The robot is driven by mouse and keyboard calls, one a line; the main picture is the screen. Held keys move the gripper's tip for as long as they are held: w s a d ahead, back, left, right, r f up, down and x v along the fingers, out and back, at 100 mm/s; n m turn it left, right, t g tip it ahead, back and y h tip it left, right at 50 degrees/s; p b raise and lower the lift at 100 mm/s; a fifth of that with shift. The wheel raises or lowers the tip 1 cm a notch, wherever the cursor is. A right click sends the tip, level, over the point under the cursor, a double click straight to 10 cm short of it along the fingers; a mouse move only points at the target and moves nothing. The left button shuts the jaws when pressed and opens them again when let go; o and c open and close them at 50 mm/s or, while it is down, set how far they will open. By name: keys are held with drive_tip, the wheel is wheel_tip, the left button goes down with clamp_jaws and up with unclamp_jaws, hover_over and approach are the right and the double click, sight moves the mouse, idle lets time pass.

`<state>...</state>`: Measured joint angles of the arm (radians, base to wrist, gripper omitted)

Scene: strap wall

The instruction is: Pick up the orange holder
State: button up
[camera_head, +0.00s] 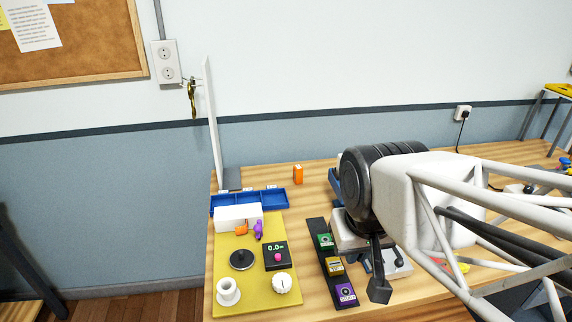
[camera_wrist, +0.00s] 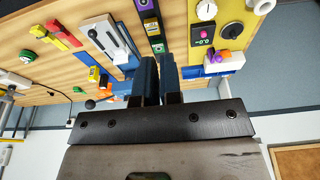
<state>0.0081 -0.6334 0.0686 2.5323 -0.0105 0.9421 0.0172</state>
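An orange piece (camera_head: 241,229) sits against a white block (camera_head: 232,214) on the yellow board, beside a purple piece (camera_head: 258,229). The wrist view shows this orange piece (camera_wrist: 211,57) right of the fingers. A separate upright orange box (camera_head: 298,174) stands near the back of the table. I cannot tell for sure which is the orange holder. My gripper (camera_wrist: 158,62) shows two dark blue fingers with a narrow gap and nothing visible between them. It is above the table, apart from both orange things. In the head view my arm hides much of it.
A blue divided tray (camera_head: 275,199) lies behind the white block, near a thin upright white panel (camera_head: 212,125). The yellow board (camera_head: 254,291) carries a display, a dial, a black disc and a white cup. A dark strip (camera_head: 317,232) with coloured modules lies to its right.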

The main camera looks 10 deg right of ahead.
drive_tip(key=o, duration=1)
drive_tip(key=m+g, duration=0.3)
drive_tip(key=m, duration=1.2)
hover_over(299, 166)
drive_tip(key=s, duration=0.1)
wheel_tip(299, 166, down, 16)
drive_tip(key=shift+s+a+f, duration=0.1)
drive_tip(key=shift+f, duration=0.15)
drive_tip(key=shift+w+f, duration=0.45)
drive_tip(key=shift+f, duration=0.05)
